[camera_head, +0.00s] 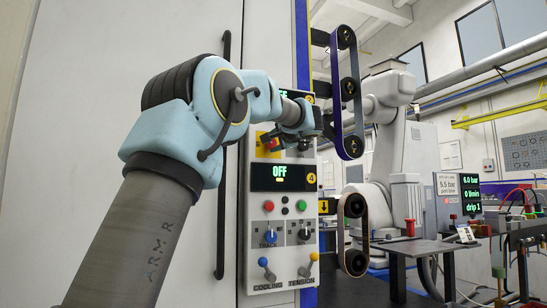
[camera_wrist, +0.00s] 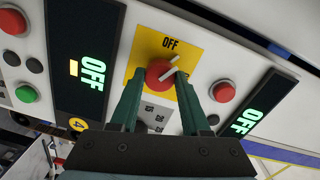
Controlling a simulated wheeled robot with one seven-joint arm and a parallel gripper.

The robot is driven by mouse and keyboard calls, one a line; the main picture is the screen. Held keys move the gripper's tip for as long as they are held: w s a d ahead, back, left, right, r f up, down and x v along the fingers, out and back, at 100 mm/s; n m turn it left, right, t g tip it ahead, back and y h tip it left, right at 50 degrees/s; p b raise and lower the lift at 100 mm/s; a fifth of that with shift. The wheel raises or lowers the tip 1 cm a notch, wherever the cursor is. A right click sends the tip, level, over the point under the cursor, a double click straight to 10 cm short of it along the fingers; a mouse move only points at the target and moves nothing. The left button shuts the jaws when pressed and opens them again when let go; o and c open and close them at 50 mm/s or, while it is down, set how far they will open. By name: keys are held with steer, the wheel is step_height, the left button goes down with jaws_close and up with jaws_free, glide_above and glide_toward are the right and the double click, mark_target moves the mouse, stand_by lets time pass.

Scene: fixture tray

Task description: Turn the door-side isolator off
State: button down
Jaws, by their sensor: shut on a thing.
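A red rotary isolator knob (camera_wrist: 159,73) sits on a yellow plate (camera_wrist: 139,56) marked OFF in the wrist view. My gripper (camera_wrist: 158,80) is shut on the knob, one dark green finger on each side. In the head view, the yellow plate (camera_head: 262,141) shows at the panel's door-side edge, and my gripper (camera_head: 290,137) is in front of the panel, partly hiding the knob.
The control panel (camera_head: 257,209) has an OFF display, push buttons, selector switches and levers below my gripper. In the wrist view, a red button (camera_wrist: 222,91) is close to the right finger. A cabinet door with a black handle (camera_head: 220,210) is left; belt rollers (camera_head: 348,90) are right.

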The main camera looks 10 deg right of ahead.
steer(key=n+b, duration=0.3)
steer(key=shift+f, duration=0.2)
steer(key=shift+r+n+b, duration=0.1)
steer(key=shift+n+b, duration=0.85)
steer(key=shift+n, duration=0.35)
steer(key=shift+r, duration=0.1)
steer(key=shift+c, duration=1.9)
jaws_free()
steer(key=shift+s, duration=0.1)
steer(key=s+d+b, duration=0.1)
steer(key=s, duration=0.9)
steer(key=shift+s+d+r+b, duration=0.15)
steer(key=shift+s+b, duration=0.1)
steer(key=shift+b, duration=0.1)
